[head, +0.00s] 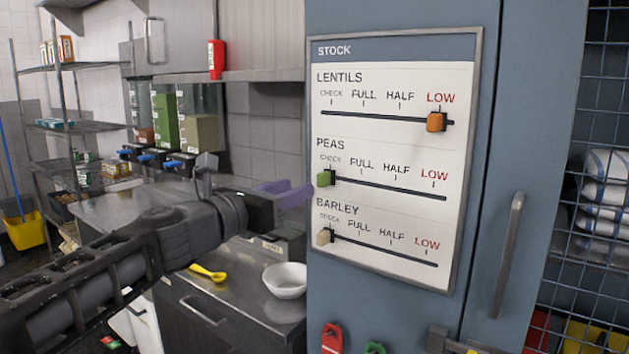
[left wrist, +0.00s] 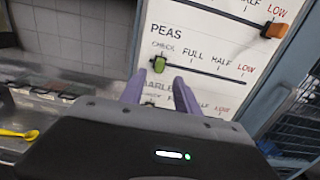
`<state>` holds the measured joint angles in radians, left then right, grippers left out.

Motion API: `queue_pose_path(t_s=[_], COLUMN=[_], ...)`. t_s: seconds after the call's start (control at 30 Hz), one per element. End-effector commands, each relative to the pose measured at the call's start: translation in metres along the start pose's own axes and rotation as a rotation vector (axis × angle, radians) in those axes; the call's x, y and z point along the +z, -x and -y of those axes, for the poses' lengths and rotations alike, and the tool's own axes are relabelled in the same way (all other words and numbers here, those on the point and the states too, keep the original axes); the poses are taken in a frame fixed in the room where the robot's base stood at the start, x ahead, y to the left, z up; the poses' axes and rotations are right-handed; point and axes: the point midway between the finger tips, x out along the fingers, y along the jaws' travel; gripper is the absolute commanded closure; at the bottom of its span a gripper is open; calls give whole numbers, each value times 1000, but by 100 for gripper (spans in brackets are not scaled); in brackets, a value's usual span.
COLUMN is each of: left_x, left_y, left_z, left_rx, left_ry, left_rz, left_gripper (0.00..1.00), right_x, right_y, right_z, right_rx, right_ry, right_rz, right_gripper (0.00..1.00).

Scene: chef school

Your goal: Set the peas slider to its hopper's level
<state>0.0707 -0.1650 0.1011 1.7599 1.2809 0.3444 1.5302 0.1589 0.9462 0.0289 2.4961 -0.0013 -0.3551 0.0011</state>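The STOCK board (head: 385,270) has three slider rows. The green peas slider (head: 324,178) sits at the far left of its slot, at CHECK; it also shows in the left wrist view (left wrist: 158,64). The green peas hopper (head: 166,122), on the back counter, looks filled nearly to the top. My left gripper (head: 287,190) is just left of the board, near the peas slider. In the left wrist view, its two purple fingers (left wrist: 157,90) are apart and empty, with the slider beyond them. I do not make out my right gripper.
The orange lentils slider (head: 436,122) is at LOW, and the pale barley slider (head: 324,236) is at its CHECK end. A cabinet handle (head: 508,255) stands out right of the board. A white bowl (head: 285,280) and yellow spoon (head: 208,272) lie on the steel counter.

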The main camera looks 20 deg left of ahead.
Motion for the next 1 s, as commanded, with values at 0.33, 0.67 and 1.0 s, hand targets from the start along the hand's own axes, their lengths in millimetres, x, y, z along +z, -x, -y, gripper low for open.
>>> queue_pose_path(t_s=[0.33, 0.67, 1.0], left_x=[-1, -1, -1], left_y=[-6, -51, -79], left_z=[0, 0, 0], left_rx=[0, -2, 1], left_ry=[-3, -2, -5], left_rz=[-3, -3, -2], left_gripper=[62, 62, 62], right_x=[0, 0, 0], right_y=[1, 6, 10], right_z=[0, 3, 4], right_rx=[0, 0, 0], right_ry=[1, 1, 0], right_rz=[-1, 0, 0], right_gripper=[64, 64, 64])
